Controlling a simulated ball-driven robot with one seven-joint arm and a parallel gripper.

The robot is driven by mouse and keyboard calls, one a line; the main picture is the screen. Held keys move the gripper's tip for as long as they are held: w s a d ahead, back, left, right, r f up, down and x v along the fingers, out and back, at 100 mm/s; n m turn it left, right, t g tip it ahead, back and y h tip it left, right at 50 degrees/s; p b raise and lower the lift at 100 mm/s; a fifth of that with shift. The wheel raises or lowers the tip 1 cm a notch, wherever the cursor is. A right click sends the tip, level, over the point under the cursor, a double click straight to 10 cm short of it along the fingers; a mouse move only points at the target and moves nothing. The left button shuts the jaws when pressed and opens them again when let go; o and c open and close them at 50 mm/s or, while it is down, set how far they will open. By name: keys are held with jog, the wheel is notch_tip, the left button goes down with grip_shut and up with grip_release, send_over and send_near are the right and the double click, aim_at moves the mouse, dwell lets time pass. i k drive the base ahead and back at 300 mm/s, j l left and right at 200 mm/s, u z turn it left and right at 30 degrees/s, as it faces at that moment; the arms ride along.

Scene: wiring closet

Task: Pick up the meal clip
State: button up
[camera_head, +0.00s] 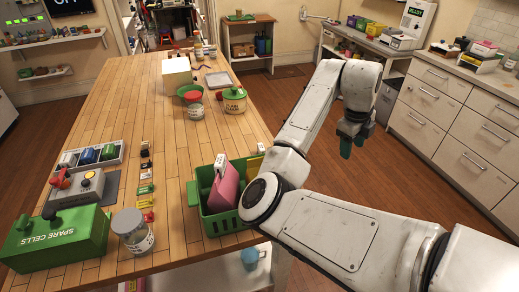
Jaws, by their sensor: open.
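I cannot tell for certain which thing is the meal clip. A row of several small labelled pieces (146,178), in black, yellow, green and red, runs along the wooden table (120,95) and may include it; their labels are too small to read.
A green basket (192,200) with a pink item (228,186) stands at the table's right edge. A green SPARE CELLS box (60,238) and a glass jar (132,236) stand at the front. A green-lidded pot (235,103) stands farther back. Drawers (440,110) line the right.

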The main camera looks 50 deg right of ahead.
aim_at(261, 149)
jog(key=i, duration=0.95)
